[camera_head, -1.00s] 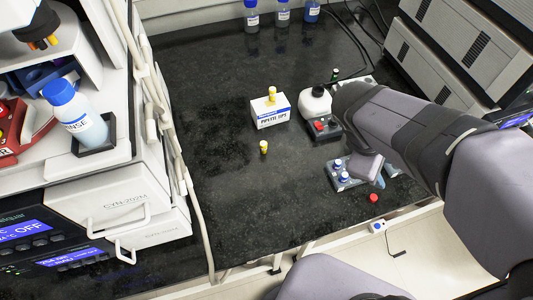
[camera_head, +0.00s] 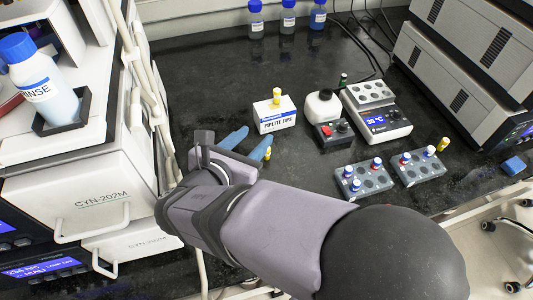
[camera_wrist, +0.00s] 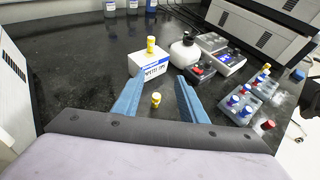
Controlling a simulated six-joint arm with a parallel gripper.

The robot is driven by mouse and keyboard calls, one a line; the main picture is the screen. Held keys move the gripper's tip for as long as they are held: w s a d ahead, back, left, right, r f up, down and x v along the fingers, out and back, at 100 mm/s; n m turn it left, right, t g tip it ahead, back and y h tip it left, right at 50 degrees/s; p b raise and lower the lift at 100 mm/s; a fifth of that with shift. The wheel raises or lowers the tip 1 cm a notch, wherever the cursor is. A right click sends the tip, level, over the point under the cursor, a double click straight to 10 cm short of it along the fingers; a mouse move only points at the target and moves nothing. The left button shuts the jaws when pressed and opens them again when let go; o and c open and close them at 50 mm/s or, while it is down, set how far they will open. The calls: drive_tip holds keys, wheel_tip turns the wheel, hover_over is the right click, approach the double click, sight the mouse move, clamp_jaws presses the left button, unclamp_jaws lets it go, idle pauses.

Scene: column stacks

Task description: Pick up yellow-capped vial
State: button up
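A small yellow-capped vial (camera_head: 267,154) stands on the black bench in front of the pipette tips box. It also shows in the wrist view (camera_wrist: 156,100), between my two blue fingers. My gripper (camera_head: 258,136) is open and empty, with its fingertips low over the bench around the vial's spot; the wrist view shows a finger at each side (camera_wrist: 159,77). I cannot tell any contact. A second yellow-capped vial (camera_head: 277,94) stands on the pipette tips box (camera_head: 275,122). A third yellow cap (camera_head: 442,145) shows at the right-hand rack.
Two grey racks (camera_head: 364,192) with blue- and red-capped vials stand to the right. A white bottle (camera_head: 323,106) and a heater block (camera_head: 386,127) stand behind them. A white instrument (camera_head: 95,185) edges the left side. Bench left of the tips box is clear.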

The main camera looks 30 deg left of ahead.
wheel_tip(320, 180, down, 9)
drive_tip(key=shift+f, duration=0.15)
drive_tip(key=shift+p+x, duration=0.3)
drive_tip(key=shift+x, duration=3.35)
drive_tip(key=shift+d, duration=0.15)
drive_tip(key=shift+c, duration=0.3)
clamp_jaws()
